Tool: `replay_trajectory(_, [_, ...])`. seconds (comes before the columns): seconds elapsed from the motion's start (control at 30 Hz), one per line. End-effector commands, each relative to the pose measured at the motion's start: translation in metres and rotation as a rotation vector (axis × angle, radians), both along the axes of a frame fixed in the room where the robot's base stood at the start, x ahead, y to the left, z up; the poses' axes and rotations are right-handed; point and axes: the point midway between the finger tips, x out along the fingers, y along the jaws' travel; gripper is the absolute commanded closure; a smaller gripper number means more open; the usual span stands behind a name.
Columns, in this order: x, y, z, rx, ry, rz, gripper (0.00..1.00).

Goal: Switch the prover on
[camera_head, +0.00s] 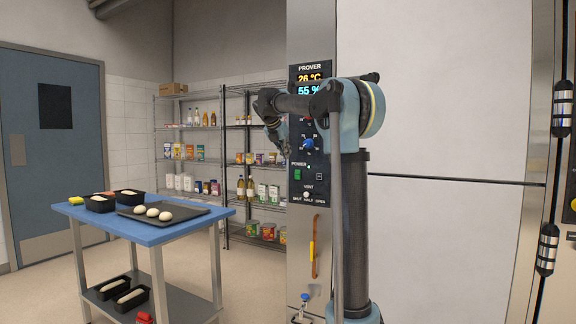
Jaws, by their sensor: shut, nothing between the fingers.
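The prover's dark control panel (310,68) stands upright in the centre, partly behind my arm. Its display (309,83) is lit with 26 °C in orange and 55 % in blue. A green switch (297,174) sits under the word POWER, with a small light near it. A blue knob (308,144) is above it, and a vent lever (306,194) marked shut, half, open is below. My gripper (287,153) is shut and empty, pointing down by the panel's left edge, up and left of the green switch in the picture. I cannot tell its distance from the panel.
A blue-topped table (200,222) at left holds a dark tray (190,219) with dough balls and loaf tins. Wire shelves (190,130) with food packs stand behind. A orange-yellow handle (313,250) is below the panel. Open floor lies between table and prover.

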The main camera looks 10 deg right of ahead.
Motion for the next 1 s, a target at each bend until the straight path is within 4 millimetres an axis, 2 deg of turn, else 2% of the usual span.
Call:
replay_trajectory(0.1, [-0.006, 0.004, 0.013, -0.001, 0.0, 0.001, 1.0])
replay_trajectory(0.27, [-0.01, 0.007, 0.022, -0.001, 0.0, 0.001, 1.0])
replay_trajectory(0.77, [-0.011, 0.007, 0.023, 0.001, 0.0, -0.001, 1.0])
replay_trajectory(0.87, [-0.017, 0.004, 0.019, 0.021, -0.004, -0.025, 1.0])
replay_trajectory(1.0, [-0.046, -0.011, 0.004, 0.111, -0.027, -0.137, 1.0])
